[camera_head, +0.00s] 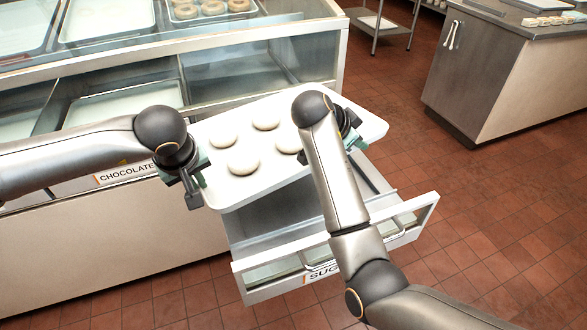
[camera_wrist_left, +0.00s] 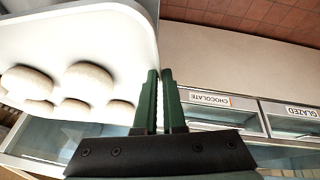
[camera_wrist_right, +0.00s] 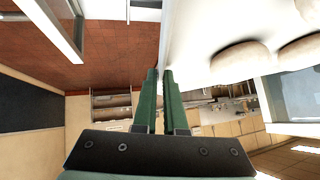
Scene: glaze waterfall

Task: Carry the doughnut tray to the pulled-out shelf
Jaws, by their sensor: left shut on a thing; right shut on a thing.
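A white doughnut tray (camera_head: 365,120) with several pale round doughnuts (camera_head: 244,163) is held above the pulled-out shelf. My left gripper (camera_head: 200,180) is shut on its left edge; in the left wrist view the green fingers (camera_wrist_left: 160,100) pinch the tray rim. My right gripper (camera_head: 350,135) is shut on its right side, and its fingers (camera_wrist_right: 160,100) show at the rim in the right wrist view. My right arm hides part of the tray. The pulled-out shelf (camera_head: 270,240) is a drawer with a "SUG…" label, partly hidden below the tray and my arm.
A glass display case (camera_head: 250,60) with trays stands behind, with a "CHOCOLATE" label (camera_head: 126,174) on its front. A "GLAZED" label (camera_wrist_left: 302,112) shows in the left wrist view. The red tiled floor (camera_head: 480,220) is clear at right.

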